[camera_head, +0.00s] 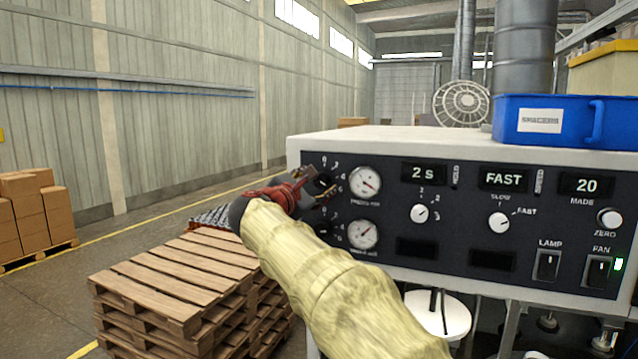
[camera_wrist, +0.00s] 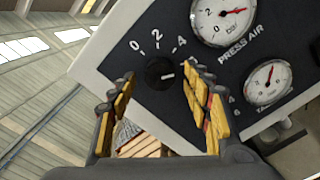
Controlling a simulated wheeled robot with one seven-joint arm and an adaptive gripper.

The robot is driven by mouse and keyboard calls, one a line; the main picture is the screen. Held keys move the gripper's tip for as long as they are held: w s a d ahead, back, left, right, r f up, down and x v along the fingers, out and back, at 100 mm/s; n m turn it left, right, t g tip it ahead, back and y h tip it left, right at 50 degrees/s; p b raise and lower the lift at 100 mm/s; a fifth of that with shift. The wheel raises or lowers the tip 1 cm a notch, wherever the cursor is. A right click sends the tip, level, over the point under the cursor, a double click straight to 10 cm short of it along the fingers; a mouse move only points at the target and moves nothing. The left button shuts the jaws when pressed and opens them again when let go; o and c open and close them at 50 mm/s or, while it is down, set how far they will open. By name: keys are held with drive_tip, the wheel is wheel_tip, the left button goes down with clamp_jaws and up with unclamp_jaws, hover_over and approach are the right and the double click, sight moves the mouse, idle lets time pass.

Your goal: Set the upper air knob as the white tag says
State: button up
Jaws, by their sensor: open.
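The upper air knob (camera_wrist: 160,73) is a dark round dial on the black panel, beside the PRESS AIR gauge (camera_wrist: 223,18). Its white pointer is turned to the right in the wrist view, past the printed 4; any mark beyond it is hidden by a finger. My gripper (camera_wrist: 155,92) is open, its yellow-padded fingers on either side of the knob, with no clear contact. In the head view my gripper (camera_head: 310,188) covers most of the knob at the panel's left end. I cannot make out the white tag in either view.
A lower gauge (camera_head: 363,234) with a partly hidden knob (camera_head: 329,229) sits just below. The panel (camera_head: 455,215) continues right with HOLD and speed knobs, displays and switches. A blue bin (camera_head: 550,138) stands on the cabinet top. Stacked pallets (camera_head: 170,285) lie to the left.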

drive_tip(key=v, duration=1)
drive_tip(key=shift+s, duration=0.1)
